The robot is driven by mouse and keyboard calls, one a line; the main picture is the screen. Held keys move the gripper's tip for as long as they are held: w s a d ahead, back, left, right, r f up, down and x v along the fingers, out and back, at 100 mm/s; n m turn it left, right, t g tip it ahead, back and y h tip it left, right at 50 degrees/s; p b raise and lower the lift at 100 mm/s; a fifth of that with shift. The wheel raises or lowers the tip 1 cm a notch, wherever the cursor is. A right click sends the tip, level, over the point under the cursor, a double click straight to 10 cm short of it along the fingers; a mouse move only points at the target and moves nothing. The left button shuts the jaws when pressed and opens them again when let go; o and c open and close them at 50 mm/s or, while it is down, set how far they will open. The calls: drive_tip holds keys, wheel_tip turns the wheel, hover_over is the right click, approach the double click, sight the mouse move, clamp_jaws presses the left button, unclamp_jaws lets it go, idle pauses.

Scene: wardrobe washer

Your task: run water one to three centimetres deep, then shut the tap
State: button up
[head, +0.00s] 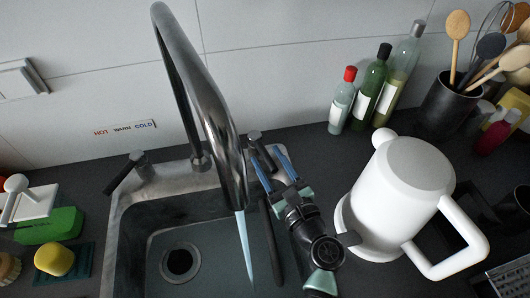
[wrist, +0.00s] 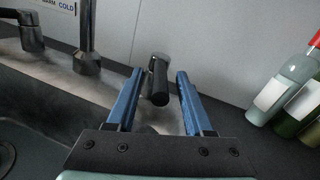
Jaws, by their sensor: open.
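The chrome tap (head: 205,90) arches over the sink (head: 118,245), and a thin stream of water (head: 244,250) falls from its spout. The round drain (head: 180,262) shows dark in the basin floor; I cannot tell the water's depth. A dark tap handle (head: 256,142) stands right of the spout base, and another handle (head: 128,172) stands to its left. My gripper (head: 265,155) is open, its blue fingers pointing at the right handle. In the wrist view the right handle (wrist: 158,82) appears between the open fingers (wrist: 160,74); contact is not clear.
A white kettle (head: 400,190) stands close to the right of my arm. Bottles (head: 372,90) and a utensil pot (head: 450,105) stand behind it. A yellow sponge (head: 54,259) and green block (head: 48,226) lie left of the sink. A HOT WARM COLD label (head: 125,128) is on the wall.

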drive_tip(key=v, duration=0.9)
drive_tip(key=shift+s, duration=0.3)
drive_tip(key=shift+d, duration=0.1)
